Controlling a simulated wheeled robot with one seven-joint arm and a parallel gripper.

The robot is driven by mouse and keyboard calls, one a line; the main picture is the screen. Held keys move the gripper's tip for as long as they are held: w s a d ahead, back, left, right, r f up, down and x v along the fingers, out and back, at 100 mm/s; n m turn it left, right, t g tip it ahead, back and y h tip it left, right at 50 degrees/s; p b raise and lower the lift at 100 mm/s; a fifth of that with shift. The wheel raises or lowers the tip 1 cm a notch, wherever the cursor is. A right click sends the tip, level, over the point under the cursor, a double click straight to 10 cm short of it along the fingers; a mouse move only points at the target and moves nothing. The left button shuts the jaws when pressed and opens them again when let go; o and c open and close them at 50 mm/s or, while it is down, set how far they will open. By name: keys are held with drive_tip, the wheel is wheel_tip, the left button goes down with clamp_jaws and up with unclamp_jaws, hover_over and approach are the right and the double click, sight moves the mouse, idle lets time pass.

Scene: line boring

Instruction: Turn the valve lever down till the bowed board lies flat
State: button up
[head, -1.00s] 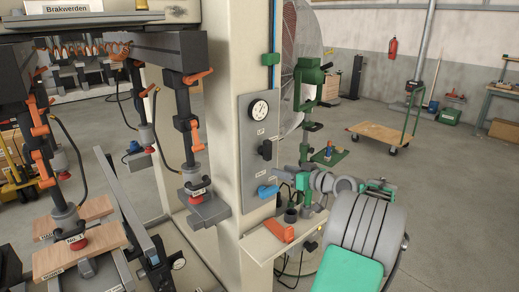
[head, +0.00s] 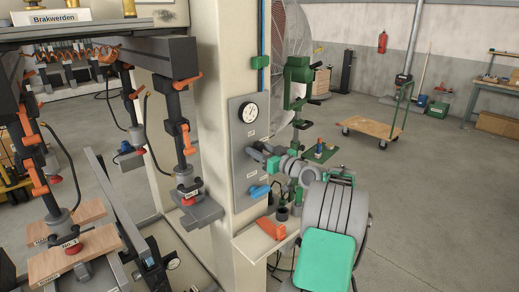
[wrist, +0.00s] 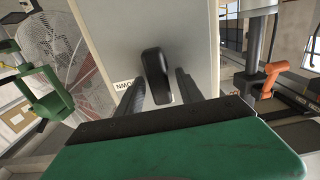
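The black valve lever (wrist: 155,75) stands on the pale panel in the wrist view, between the two dark fingers of my gripper (wrist: 162,82). The fingers are apart, one on each side of the lever, with narrow gaps showing. In the head view my gripper (head: 262,154) is at the grey panel (head: 240,165) below the gauge and mostly hides the lever. Wooden boards lie at lower left: an upper one (head: 92,211) and a lower one (head: 50,268), under a red-tipped press foot. I cannot tell how bowed either is.
A round gauge (head: 249,112) sits above the lever and a blue handle (head: 259,191) below it. A shelf (head: 250,243) with an orange item (head: 271,229) juts out under my arm. A cart (head: 374,130) stands on open floor at the right.

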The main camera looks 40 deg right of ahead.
clamp_jaws()
drive_tip(key=shift+d, duration=0.1)
idle(0.3)
